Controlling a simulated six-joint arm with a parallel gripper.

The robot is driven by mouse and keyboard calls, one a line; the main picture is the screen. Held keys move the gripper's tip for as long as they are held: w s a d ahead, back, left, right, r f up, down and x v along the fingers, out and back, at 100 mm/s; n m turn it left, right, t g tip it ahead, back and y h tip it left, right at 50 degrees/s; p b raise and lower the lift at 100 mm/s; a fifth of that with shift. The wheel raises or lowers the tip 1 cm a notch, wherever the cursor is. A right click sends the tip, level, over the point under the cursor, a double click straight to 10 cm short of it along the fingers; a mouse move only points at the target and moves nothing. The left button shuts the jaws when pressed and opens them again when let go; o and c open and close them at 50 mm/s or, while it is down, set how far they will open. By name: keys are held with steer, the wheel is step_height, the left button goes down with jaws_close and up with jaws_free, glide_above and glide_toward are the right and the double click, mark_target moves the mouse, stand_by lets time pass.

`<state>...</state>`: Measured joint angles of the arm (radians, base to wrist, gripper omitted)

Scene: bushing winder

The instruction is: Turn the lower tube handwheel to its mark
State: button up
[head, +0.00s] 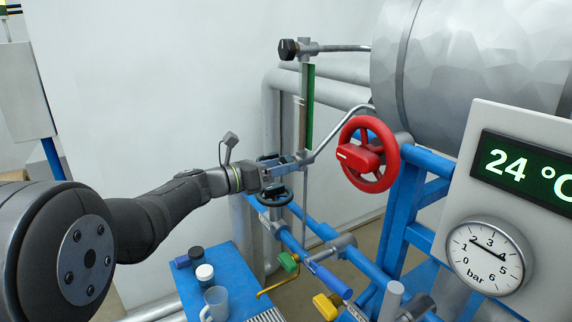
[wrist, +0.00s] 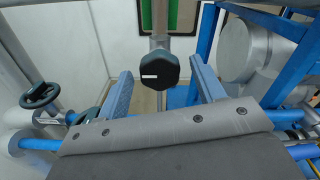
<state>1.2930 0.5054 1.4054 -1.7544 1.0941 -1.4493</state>
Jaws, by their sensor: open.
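The lower tube handwheel (wrist: 158,70) is a small black lobed knob at the foot of the sight tube, with a short white line lying about level on its face. My gripper (wrist: 160,82) is open, with one blue finger on each side of the knob and visible gaps between. In the head view my gripper (head: 290,161) is at the bottom of the green-backed sight tube (head: 309,105) and hides most of the knob. I cannot make out a separate target mark. The upper tube knob (head: 288,49) is black, at the tube's top.
A red handwheel (head: 368,154) stands just right of my gripper. A black handwheel (head: 274,197) on the blue pipe is close below it. A gauge (head: 487,257) and a display are at the right. A blue table (head: 236,262) with a mug and jars is below.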

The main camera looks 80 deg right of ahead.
steer(key=shift+x, duration=1.1)
steer(key=c, duration=1)
steer(key=shift+o, duration=0.2)
